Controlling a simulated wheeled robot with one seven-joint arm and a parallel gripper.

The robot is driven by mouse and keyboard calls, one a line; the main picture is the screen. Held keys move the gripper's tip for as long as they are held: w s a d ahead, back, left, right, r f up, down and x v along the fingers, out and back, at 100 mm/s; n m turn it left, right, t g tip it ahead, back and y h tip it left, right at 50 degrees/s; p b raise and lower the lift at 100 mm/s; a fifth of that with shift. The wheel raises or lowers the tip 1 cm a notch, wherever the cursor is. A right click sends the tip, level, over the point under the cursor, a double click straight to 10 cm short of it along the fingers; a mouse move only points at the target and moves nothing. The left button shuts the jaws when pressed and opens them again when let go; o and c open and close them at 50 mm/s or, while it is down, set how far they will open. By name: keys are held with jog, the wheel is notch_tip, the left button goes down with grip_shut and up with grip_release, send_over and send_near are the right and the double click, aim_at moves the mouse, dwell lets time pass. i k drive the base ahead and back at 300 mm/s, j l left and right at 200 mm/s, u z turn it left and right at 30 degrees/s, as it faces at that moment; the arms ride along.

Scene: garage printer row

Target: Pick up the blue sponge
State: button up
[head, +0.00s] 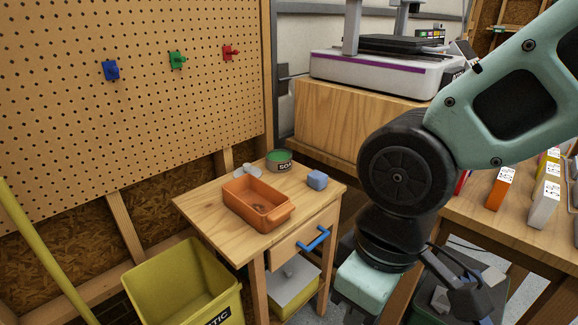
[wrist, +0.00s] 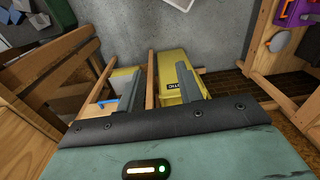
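The blue sponge (head: 317,180) is a small blue block on the right part of the small wooden table (head: 195,205) in the head view. It lies right of an orange tray (head: 249,207), apart from it. I do not make the sponge out in the wrist view. My gripper (wrist: 159,75) is open in the wrist view, its two grey fingers well apart with nothing seen between them. In the head view my arm hangs at the right, beyond the table's right edge. The gripper is lower than the tabletop and away from the sponge.
A green tin (head: 279,161) stands behind the tray, beside a small grey item (head: 247,172). The table's drawer has a blue handle (head: 313,238). A yellow bin (head: 182,283) stands in front. A printer (head: 375,72) is behind, and a bench with cartridges (head: 499,187) is at right.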

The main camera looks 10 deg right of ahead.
aim_at(317, 179)
jog(key=i+l, duration=0.15)
jog(key=i, duration=0.45)
jog(key=i+l, duration=0.15)
jog(key=i, duration=0.45)
